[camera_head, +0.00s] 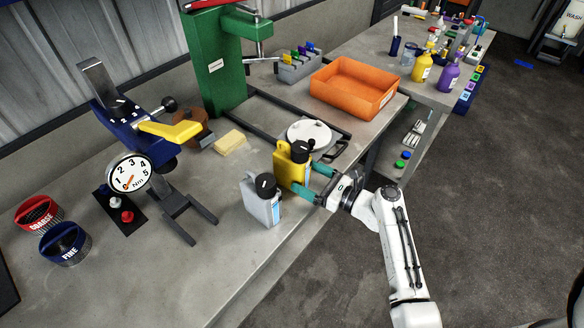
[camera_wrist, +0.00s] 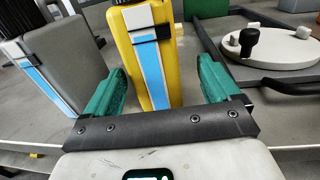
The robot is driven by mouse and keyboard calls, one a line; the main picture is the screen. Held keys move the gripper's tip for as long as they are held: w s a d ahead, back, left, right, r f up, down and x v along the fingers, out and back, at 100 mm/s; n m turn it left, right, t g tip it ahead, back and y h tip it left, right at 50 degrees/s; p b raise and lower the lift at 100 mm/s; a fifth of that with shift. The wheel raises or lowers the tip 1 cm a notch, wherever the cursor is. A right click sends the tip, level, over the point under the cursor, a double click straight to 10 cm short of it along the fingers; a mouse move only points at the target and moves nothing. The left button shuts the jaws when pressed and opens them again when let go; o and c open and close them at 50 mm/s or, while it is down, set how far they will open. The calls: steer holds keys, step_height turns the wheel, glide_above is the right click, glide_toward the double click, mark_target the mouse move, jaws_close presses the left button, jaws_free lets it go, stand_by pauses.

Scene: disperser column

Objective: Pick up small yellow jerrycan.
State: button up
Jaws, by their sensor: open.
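The small yellow jerrycan (camera_head: 283,172) stands upright on the grey bench near its front edge, with a black cap and a blue-and-white label. In the wrist view the yellow jerrycan (camera_wrist: 182,65) rises between the two green fingers. My gripper (camera_head: 312,182) reaches in from the right, with its fingers apart on either side of the jerrycan. In the wrist view my gripper (camera_wrist: 163,88) shows a gap between each finger and the can's sides. Its lower part is partly hidden by the fingers in the head view.
A grey jerrycan (camera_head: 262,205) stands close to the left; it also shows in the wrist view (camera_wrist: 65,65). Behind are a round white plate (camera_head: 309,135) and a yellow sponge (camera_head: 230,141). An orange tray (camera_head: 345,88) lies further back.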

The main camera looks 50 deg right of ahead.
mark_target(292, 171)
steer(key=w, duration=0.2)
steer(key=w+a, duration=0.1)
steer(key=w, duration=0.2)
steer(key=shift+w+a+f+p, duration=0.15)
steer(key=shift+w+p, duration=0.1)
steer(key=shift+p, duration=0.15)
jaws_close()
stand_by(0.5)
